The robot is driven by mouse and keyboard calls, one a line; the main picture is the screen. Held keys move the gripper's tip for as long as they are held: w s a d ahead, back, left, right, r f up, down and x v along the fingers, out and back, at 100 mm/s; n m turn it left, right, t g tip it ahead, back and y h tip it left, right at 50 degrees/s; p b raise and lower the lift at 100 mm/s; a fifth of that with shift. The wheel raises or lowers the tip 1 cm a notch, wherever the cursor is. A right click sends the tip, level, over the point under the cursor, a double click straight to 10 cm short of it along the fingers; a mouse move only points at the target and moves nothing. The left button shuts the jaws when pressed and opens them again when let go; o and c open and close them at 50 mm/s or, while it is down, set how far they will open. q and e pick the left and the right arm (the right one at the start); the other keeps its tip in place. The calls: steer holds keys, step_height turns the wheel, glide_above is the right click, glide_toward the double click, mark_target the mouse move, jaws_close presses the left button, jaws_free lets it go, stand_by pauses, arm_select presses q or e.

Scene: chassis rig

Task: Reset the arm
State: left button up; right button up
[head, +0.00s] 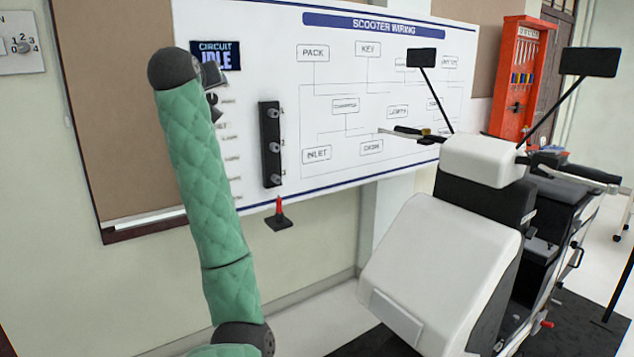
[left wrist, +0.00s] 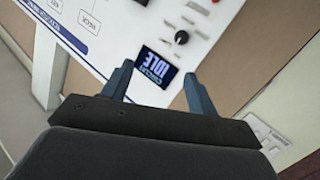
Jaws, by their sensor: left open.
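My left arm (head: 205,170), padded in green, rises in front of the wiring board in the head view. Its dark wrist end is beside the circuit display, and the gripper there is mostly hidden. In the left wrist view my left gripper (left wrist: 158,69) has its two blue-grey fingers spread apart with nothing between them. Beyond the fingertips is the circuit display reading IDLE (left wrist: 156,68), which also shows in the head view (head: 229,55). I cannot tell whether the fingers touch the board. My right gripper is in neither view.
The white scooter wiring board (head: 330,100) fills the wall, with a black strip of knobs (head: 271,145) and a small red-tipped black piece (head: 279,213). A white and black scooter (head: 440,265) stands at right. A red cabinet (head: 518,80) hangs behind it.

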arm_select(q)
steer(key=s+d+f+m+g+h, duration=0.1)
steer(key=s+d+f+m+g, duration=0.15)
steer(key=s+f, duration=0.9)
steer(key=s+d+f+m+g+h+p, duration=0.1)
steer(key=s+d+f, duration=0.3)
steer(key=f, duration=1.5)
steer(key=s+d+f+m+g+h, duration=0.15)
steer(key=s+d+f, duration=0.25)
steer(key=s+f, duration=0.75)
steer(key=s+d+f+m+g+p, duration=0.1)
steer(key=s+f+g, duration=0.8)
steer(key=s+f, duration=2.1)
step_height(320, 180, down, 2)
steer(key=shift+f+m+y+p, duration=0.25)
steer(key=shift+m+y+p, duration=0.05)
steer(key=shift+y, duration=0.15)
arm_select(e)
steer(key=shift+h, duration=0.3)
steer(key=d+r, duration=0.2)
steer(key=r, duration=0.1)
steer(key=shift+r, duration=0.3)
